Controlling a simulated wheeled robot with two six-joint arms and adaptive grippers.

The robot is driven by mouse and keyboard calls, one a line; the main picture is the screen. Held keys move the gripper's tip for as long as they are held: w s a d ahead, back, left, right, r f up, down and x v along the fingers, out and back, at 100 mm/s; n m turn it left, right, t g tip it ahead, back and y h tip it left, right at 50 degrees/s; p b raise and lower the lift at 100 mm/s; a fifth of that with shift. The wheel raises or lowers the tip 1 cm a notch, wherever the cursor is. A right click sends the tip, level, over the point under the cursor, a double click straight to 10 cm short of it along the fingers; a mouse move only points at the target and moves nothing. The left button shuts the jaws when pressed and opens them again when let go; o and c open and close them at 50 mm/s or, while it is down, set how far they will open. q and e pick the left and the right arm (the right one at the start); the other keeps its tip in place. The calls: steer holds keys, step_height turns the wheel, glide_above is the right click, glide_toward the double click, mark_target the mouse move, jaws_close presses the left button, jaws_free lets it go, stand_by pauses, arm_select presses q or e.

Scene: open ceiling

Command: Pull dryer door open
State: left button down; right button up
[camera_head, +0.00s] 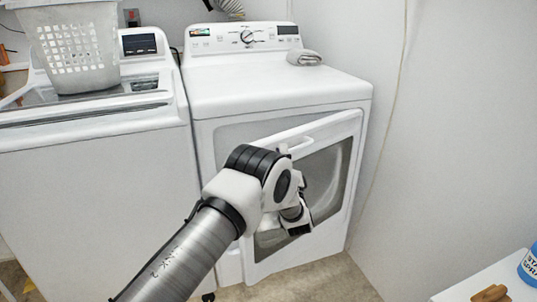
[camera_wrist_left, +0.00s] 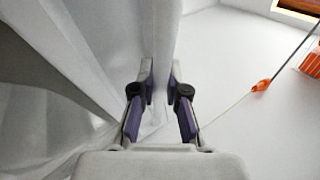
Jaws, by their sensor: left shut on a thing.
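The white dryer (camera_head: 280,90) stands right of the washer. Its door (camera_head: 335,125), with a dark-framed window, stands partly open, with its left side swung out from the grey opening (camera_head: 235,132). My left gripper (camera_head: 290,228) is low in front of the door, and my arm covers part of the door's left side. In the left wrist view, the gripper's purple-padded fingers (camera_wrist_left: 160,100) are shut on the edge of a white panel (camera_wrist_left: 162,40), which looks like the door. The exact grip point is hidden in the head view. My right gripper is not in view.
A white washer (camera_head: 95,185) with a laundry basket (camera_head: 75,45) on it stands at the left. A folded grey cloth (camera_head: 304,57) lies on the dryer. A wall (camera_head: 450,130) stands close on the right. A white table (camera_head: 490,285) with a blue bottle is at lower right.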

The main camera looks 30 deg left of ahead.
arm_select(q)
steer(key=s+d+n+g+y+b, duration=0.2)
steer(key=d+n+g+y+b, duration=0.1)
steer(key=d, duration=1.1)
steer(key=n+g+y, duration=0.1)
steer(key=g+y, duration=0.1)
steer(key=g, duration=0.1)
steer(key=shift+s+d+g, duration=0.15)
steer(key=shift+d+g, duration=0.15)
steer(key=shift+d, duration=0.05)
steer(key=c, duration=1.2)
jaws_free()
